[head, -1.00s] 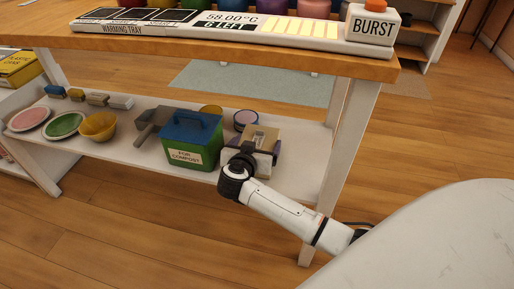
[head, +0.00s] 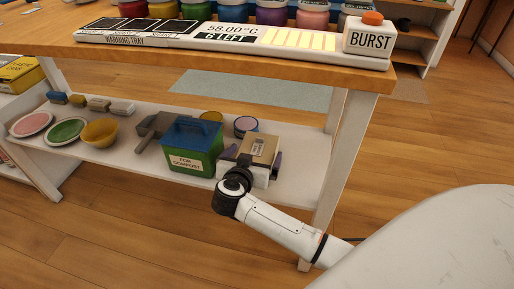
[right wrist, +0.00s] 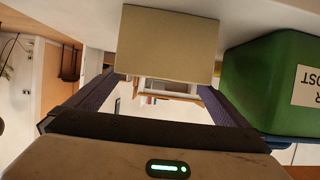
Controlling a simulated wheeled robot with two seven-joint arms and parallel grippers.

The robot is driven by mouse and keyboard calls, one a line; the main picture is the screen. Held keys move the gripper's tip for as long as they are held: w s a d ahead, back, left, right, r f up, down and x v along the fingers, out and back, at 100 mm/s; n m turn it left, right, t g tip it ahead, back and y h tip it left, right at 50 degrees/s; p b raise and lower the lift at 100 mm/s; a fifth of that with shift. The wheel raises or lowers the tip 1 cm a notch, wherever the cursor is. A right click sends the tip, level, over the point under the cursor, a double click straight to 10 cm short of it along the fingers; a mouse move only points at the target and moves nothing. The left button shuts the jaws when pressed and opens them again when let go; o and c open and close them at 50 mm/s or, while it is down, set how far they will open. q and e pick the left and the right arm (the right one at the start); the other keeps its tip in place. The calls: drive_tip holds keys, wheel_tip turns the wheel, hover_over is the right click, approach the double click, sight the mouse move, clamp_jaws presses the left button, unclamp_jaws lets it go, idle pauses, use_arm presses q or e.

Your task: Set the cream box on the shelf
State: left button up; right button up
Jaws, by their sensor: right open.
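The cream box (head: 262,147) stands on the white lower shelf (head: 300,185), just right of the green compost bin. It shows close up in the right wrist view (right wrist: 168,45), where the picture is upside down and the box meets the white shelf surface. My right gripper (head: 260,163) is open, with its dark purple fingers spread wide at the box's near side. In the right wrist view the fingers (right wrist: 158,88) show left and right, with clear space between them and the box beyond the tips. My left gripper is not in view.
The green compost bin (head: 192,158) with a blue lid is close beside the right gripper's finger. A purple-rimmed round container (head: 245,125) stands behind. Bowls, plates and small blocks fill the shelf's left. The wooden tabletop (head: 200,52) overhangs above, and a table leg (head: 342,165) stands right.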

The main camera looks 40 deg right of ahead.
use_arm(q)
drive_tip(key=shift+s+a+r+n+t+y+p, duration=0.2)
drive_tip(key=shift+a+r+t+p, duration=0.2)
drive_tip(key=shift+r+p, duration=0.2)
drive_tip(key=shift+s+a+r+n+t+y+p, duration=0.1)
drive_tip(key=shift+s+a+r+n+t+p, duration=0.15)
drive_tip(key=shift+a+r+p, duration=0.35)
use_arm(e)
drive_tip(key=v, duration=0.8)
drive_tip(key=shift+s+a+r, duration=0.15)
drive_tip(key=shift+s+a, duration=0.05)
drive_tip(key=shift+s, duration=0.05)
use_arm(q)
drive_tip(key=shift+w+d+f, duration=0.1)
